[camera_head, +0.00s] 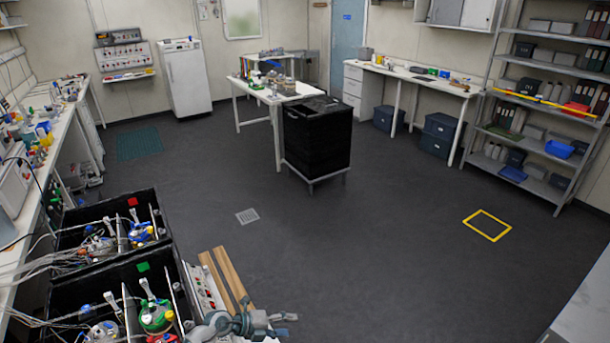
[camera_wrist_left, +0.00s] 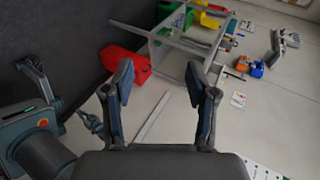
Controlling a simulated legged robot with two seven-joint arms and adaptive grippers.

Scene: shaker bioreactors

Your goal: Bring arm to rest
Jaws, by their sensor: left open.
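My left gripper (camera_head: 284,325) shows at the bottom of the head view, low and just right of the two black bins. In the left wrist view its two fingers (camera_wrist_left: 160,85) stand apart with nothing between them. Only a short part of my left arm shows in the head view. My right gripper is not in view.
Black bins with a red tag (camera_head: 132,202) and a green tag (camera_head: 143,267) hold vessels and tubing beside my left gripper. Wooden strips (camera_head: 228,274) lie nearby. A black cabinet (camera_head: 318,140) stands mid-room; the floor (camera_head: 370,240) is clear. A red object (camera_wrist_left: 125,62) lies beyond the fingers.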

